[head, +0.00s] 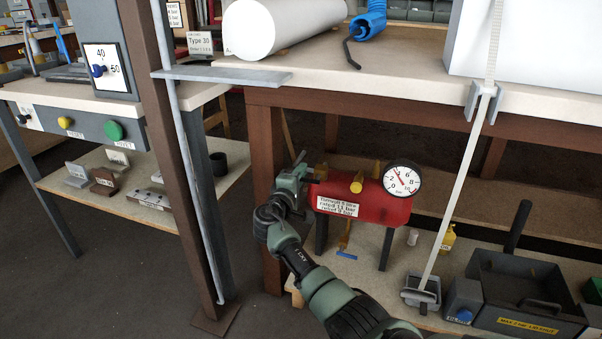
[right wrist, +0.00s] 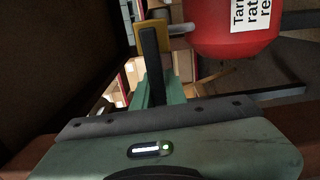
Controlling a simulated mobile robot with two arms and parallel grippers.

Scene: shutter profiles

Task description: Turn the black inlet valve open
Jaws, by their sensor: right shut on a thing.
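The red tank (head: 365,200) stands on legs on the lower shelf under the right bench. A brass-coloured valve body (head: 321,171) sits at its left end; it also shows in the right wrist view (right wrist: 153,36), joined to the tank by a grey pipe (right wrist: 180,29). My right gripper (head: 302,173) is at this end of the tank, shut on the black inlet valve. The handle is mostly hidden by the fingers, and its angle cannot be read clearly. In the right wrist view a dark upright bar (right wrist: 151,58) stands against the brass body. My left gripper is not in view.
A round gauge (head: 401,179) and a yellow fitting (head: 356,183) are on the tank. The brown bench leg (head: 266,190) stands close left of my right gripper. The benchtop (head: 400,80) overhangs above. A black bin (head: 525,290) and yellow bottle (head: 448,239) are to the right.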

